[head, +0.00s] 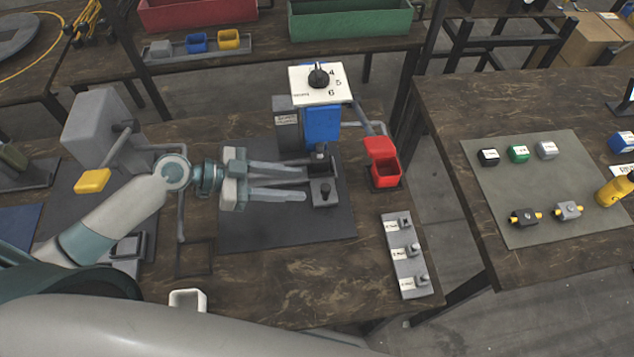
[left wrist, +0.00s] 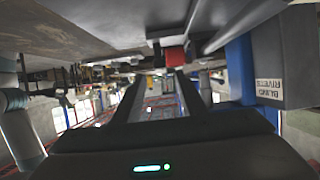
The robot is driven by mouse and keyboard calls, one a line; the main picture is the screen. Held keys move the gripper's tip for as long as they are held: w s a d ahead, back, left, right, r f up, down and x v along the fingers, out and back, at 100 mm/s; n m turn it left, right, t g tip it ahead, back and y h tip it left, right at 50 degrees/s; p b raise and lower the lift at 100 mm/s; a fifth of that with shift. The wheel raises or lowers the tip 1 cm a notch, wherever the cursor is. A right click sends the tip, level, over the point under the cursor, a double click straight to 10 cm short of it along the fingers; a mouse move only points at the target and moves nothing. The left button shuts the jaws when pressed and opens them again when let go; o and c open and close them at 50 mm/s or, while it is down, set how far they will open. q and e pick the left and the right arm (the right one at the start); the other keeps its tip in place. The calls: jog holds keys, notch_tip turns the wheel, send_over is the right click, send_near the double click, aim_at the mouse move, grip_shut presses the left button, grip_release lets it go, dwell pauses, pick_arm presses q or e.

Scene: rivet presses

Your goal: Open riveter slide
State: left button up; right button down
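The riveter is a blue and grey press (head: 321,123) with a white dial panel (head: 318,82) on top, standing on a dark mat (head: 288,222). Its slide looks to be the small dark block with a knob (head: 324,191) at the front of its base. My left gripper (head: 304,184) reaches in from the left with its fingers apart and nothing seen between them. Its fingertips are just left of the block; contact cannot be told. In the left wrist view the fingers (left wrist: 172,98) point ahead, and the riveter's labelled grey housing (left wrist: 282,60) is at right. My right gripper is not in view.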

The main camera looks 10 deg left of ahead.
aim_at(323, 188)
pick_arm(q)
jog(key=p+x, duration=0.2)
jog(key=x, duration=0.3)
jog(key=shift+w+d+p, duration=0.1)
jog(key=shift+d+p, duration=0.2)
jog(key=shift+p, duration=0.1)
jog(key=shift+w+d+f, duration=0.15)
jog(key=shift+d+f, duration=0.2)
jog(key=shift+d, duration=0.05)
grip_shut()
